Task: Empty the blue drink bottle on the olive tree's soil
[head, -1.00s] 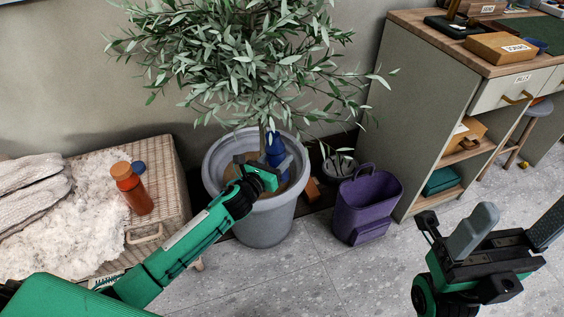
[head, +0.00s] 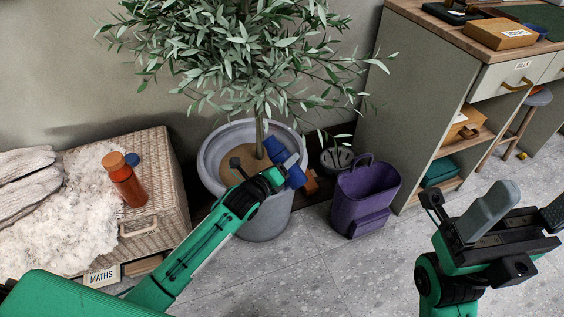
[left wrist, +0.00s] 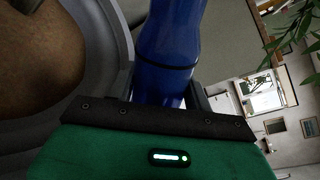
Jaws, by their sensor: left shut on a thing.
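The blue drink bottle (head: 274,148) is tilted over the right part of the grey pot (head: 209,160), beside the olive tree's trunk (head: 260,138). My left gripper (head: 283,171) is shut around it. The left wrist view shows the blue bottle (left wrist: 170,45) between the fingers, its upper end out of frame. I cannot tell where its mouth is or whether liquid flows. Brown soil (head: 226,158) shows in the pot, and the soil (left wrist: 40,50) fills the left of the wrist view. My right gripper (head: 522,225) is open and empty at the right.
A wicker chest (head: 160,225) at left bears an orange bottle (head: 127,182), a small blue round thing (head: 132,159) and a white fleece (head: 75,215). Front floor is clear.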

